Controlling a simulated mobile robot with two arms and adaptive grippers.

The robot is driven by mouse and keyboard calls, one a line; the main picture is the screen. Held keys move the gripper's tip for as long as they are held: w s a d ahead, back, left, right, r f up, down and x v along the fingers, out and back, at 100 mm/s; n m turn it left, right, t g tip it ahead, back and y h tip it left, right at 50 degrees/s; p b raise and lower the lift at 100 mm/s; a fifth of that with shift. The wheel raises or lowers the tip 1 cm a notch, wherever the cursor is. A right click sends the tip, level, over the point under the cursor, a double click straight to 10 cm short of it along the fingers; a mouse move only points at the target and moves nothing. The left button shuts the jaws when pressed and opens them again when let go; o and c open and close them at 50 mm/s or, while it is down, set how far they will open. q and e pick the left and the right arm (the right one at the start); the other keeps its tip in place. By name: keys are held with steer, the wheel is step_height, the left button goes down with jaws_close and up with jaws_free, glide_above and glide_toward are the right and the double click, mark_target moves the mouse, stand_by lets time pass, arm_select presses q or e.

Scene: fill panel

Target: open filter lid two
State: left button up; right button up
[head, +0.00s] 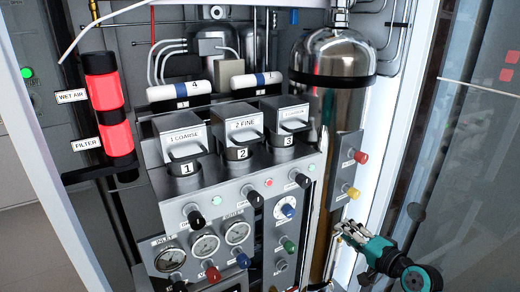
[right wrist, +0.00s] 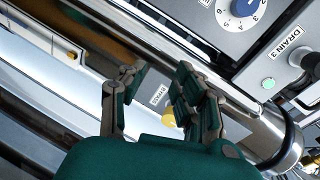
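Filter lid two (head: 237,113) is a grey box-shaped lid marked "2 FINE", with a bar handle at its front. It sits over the dark cylinder marked 2 (head: 238,154) and looks closed. It stands between lid one (head: 180,132), marked "1 COARSE", and lid three (head: 287,112). My right gripper (head: 345,231) is teal, low and right of lid two, well apart from it, beside the steel column. In the right wrist view its fingers (right wrist: 158,80) are spread with nothing held between them. Lid two does not show there. My left gripper is not in view.
A tall steel cylinder (head: 334,55) stands right of the lids. Gauges (head: 205,247) and knobs cover the front panel. A glass door (head: 470,180) is at the right.

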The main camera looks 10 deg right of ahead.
steer(key=s+a+r+n+t+y, duration=0.1)
steer(key=s+a+r+y, duration=0.15)
steer(key=r, duration=0.55)
steer(key=s+a+r+y, duration=0.15)
steer(key=a+r, duration=0.25)
steer(key=r, duration=0.4)
steer(key=n+g+y, duration=0.1)
steer(key=n+y, duration=0.1)
steer(key=y, duration=0.3)
glide_toward(254, 141)
steer(key=p+x, duration=0.6)
steer(key=x, duration=0.1)
steer(key=shift+w+a+p, duration=0.4)
steer(key=shift+w+a, duration=0.1)
steer(key=shift+c, duration=0.3)
jaws_close()
